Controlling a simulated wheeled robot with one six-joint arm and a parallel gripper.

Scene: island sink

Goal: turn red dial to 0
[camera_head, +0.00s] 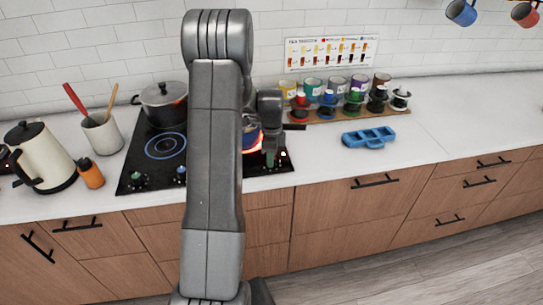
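The black cooktop (128,186) is set in the white counter, and my arm covers much of its middle. A small reddish spot (284,153) at its front right may be the red dial; it is too small to read its setting. My gripper (270,150) points down over the right part of the cooktop, close to that spot. I cannot tell whether it touches a dial or how far its fingers are apart. A burner (254,147) behind it glows orange-red. A blue dial (180,173) and a green dial (138,179) sit at the front left.
A lidded pot (163,103) stands at the back left of the cooktop. A kettle (42,157), an orange bottle (90,174) and a utensil crock (102,134) stand left. A blue tray (368,138) lies right, before a rack of cups and spools. The far-right counter is clear.

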